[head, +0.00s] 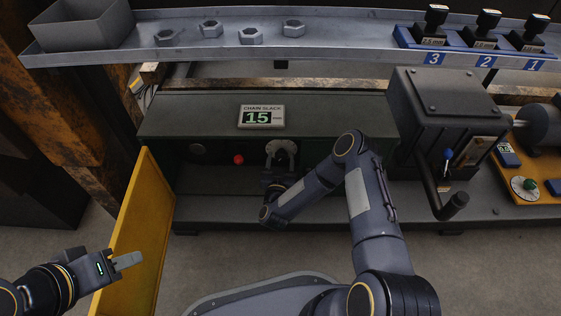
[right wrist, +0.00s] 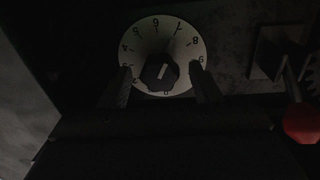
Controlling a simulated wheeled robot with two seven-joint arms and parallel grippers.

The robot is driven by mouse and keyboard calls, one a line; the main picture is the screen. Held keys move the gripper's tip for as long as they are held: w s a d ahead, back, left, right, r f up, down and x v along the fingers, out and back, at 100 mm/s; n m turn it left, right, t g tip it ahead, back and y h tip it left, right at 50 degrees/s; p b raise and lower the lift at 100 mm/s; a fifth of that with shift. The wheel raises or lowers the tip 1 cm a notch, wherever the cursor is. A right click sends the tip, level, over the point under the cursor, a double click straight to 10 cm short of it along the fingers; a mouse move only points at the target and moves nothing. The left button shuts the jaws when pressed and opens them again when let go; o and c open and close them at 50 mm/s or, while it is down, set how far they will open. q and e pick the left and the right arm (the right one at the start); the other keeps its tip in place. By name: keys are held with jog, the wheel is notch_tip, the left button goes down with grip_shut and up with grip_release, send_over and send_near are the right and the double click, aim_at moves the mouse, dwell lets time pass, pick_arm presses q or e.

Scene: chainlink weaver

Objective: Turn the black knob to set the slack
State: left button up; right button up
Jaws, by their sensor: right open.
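The black knob (right wrist: 161,73) sits at the centre of a round pale numbered dial (right wrist: 166,38) in the right wrist view. In the head view the dial (head: 281,148) is on the front of the dark green machine, partly hidden by my right gripper. My right gripper (right wrist: 161,72) is open, its dark fingers on either side of the knob with gaps to it. It also shows in the head view (head: 277,178). A chain slack display (head: 262,116) on the machine's top reads about 15 mm; any decimal point is unclear. My left gripper (head: 128,261) is at the lower left, away from the dial.
A red-tipped control (head: 238,159) is beside the dial, also in the right wrist view (right wrist: 301,123). A crank handle (head: 452,205) juts out at right. A shelf (head: 330,52) with hex nuts (head: 250,36) runs behind.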

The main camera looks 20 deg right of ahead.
jog(key=c, duration=1)
jog(key=m, duration=0.2)
jog(key=shift+m, duration=0.4)
jog(key=m, duration=0.2)
jog(key=shift+m+p, duration=0.3)
jog(key=shift+p, duration=0.05)
jog(key=m, duration=0.5)
jog(key=shift+r+g+y, duration=0.1)
jog(key=shift+g+y, duration=0.2)
jog(key=shift+y, duration=0.1)
jog(key=shift+m, duration=0.3)
jog(key=o, duration=1)
